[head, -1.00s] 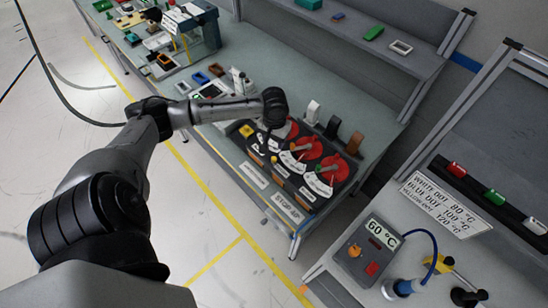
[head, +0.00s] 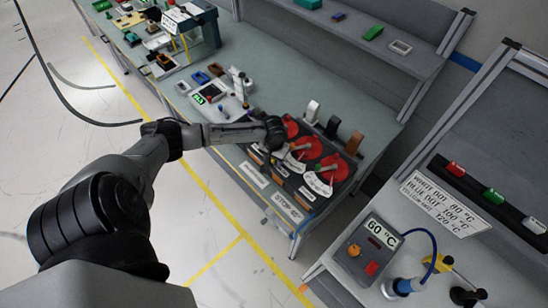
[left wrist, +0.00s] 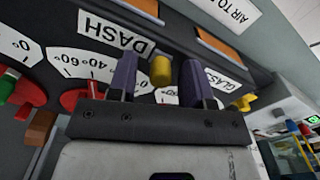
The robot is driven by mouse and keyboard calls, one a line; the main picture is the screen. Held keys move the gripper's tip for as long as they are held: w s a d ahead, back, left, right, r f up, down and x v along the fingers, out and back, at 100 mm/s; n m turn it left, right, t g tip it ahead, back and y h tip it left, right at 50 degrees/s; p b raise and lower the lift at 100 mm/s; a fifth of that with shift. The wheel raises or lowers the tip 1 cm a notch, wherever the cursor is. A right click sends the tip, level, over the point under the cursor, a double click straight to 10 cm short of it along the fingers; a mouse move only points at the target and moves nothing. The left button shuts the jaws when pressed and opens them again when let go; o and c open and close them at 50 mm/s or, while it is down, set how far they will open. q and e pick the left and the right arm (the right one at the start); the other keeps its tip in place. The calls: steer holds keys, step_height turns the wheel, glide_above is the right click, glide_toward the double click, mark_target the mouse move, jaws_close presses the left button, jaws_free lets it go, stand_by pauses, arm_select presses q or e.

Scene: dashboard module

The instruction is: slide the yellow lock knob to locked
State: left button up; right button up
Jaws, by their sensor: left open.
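A yellow knob (left wrist: 160,70) shows in the left wrist view between the two dark purple fingers of my left gripper (left wrist: 153,80). The fingers are apart, one on each side of it; whether either touches it, I cannot tell. It sits beside the upside-down DASH label on the dark dashboard module (head: 335,201). A second yellow part (left wrist: 242,102) shows to the right, beyond the right finger. In the head view my left gripper (head: 273,148) is over the module's left part and hides the knob. My right gripper is not in view.
Red dials (head: 333,168) with white scales stand right of the gripper; a red dial part (left wrist: 85,98) is close left in the wrist view. White, dark and brown upright pieces (head: 312,111) stand behind. A white device (head: 215,93) lies to the left on the bench.

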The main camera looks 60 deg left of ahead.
arm_select(q)
jaws_close()
stand_by(0.4)
steer(key=a, duration=0.1)
steer(key=s+a+p, duration=0.1)
steer(key=a, duration=0.1)
steer(key=shift+a+r, duration=0.1)
steer(key=shift+a, duration=0.2)
steer(key=shift+s+a, duration=0.1)
steer(key=shift+a, duration=0.25)
steer(key=shift+c, duration=2.1)
jaws_free()
steer(key=o, duration=0.4)
steer(key=shift+a, duration=0.1)
